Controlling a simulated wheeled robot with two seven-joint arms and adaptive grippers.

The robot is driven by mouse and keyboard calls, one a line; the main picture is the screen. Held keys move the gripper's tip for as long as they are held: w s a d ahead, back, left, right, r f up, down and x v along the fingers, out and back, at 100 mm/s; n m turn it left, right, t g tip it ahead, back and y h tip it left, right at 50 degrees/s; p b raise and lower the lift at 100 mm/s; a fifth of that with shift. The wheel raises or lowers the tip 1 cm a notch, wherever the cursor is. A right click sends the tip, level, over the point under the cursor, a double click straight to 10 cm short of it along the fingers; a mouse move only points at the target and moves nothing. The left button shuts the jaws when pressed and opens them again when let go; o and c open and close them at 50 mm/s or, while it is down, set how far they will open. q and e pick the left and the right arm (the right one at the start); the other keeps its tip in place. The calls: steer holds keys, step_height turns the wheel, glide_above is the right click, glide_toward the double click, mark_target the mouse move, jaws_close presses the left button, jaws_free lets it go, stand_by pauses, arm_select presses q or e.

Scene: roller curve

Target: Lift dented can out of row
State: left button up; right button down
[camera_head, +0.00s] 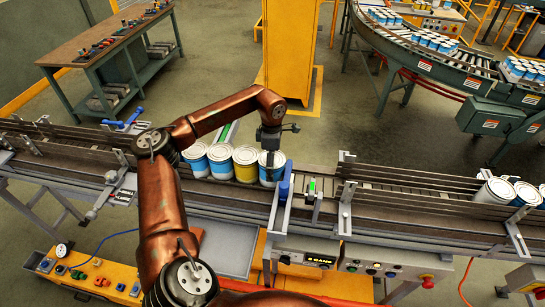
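A short row of cans stands on the conveyor (330,207) left of centre. The row has blue-and-white cans (221,165), a yellow-banded can (245,172) and a right-end blue-and-white can (269,177). I cannot make out which can is dented. My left arm rises from the bottom and bends over the row. My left gripper (270,151) points down at the right-end can, its tip overlapping the can's top in the picture. Whether it touches the can, and how far its fingers are apart, I cannot tell. My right gripper is not in view.
A blue stop (286,181) stands just right of the row. More cans (495,190) lie or stand at the conveyor's right end. A control panel (315,258) is in front. A yellow cabinet (289,50) and a workbench (108,45) are behind.

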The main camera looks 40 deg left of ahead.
arm_select(q)
steer(key=shift+f, duration=0.15)
steer(key=shift+c, duration=0.3)
steer(key=c, duration=1.4)
steer(key=shift+r, duration=0.2)
steer(key=shift+r+p, duration=0.85)
steer(key=shift+r, duration=0.4)
steer(key=shift+r, duration=0.2)
steer(key=shift+r+p, duration=3.1)
steer(key=shift+r, duration=1.55)
steer(key=shift+r+p, duration=0.45)
steer(key=shift+r, duration=0.85)
